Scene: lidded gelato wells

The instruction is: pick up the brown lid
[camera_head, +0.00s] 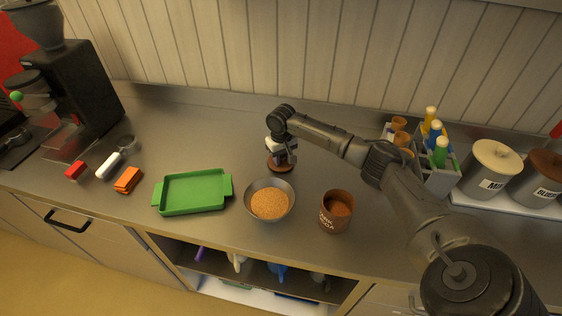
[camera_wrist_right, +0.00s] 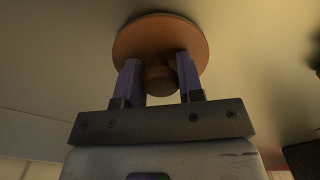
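A round brown lid (camera_head: 279,165) with a knob is at mid-counter, behind the metal bowl, directly under my right gripper (camera_head: 281,153). In the right wrist view the lid (camera_wrist_right: 160,32) fills the space beyond the fingertips, and its knob (camera_wrist_right: 160,79) sits between the two fingers of my right gripper (camera_wrist_right: 159,75). The fingers flank the knob closely; I cannot tell whether they press on it. The lid looks flat on or very near the counter. My left gripper is not in view.
A metal bowl of tan grains (camera_head: 246,207) and a brown pot (camera_head: 334,222) stand in front. A green tray (camera_head: 160,197) lies to the left. A grey bottle caddy (camera_head: 437,180) and canisters with cream (camera_head: 497,155) and brown (camera_head: 546,163) lids stand at right. Bare counter surrounds the lid's left.

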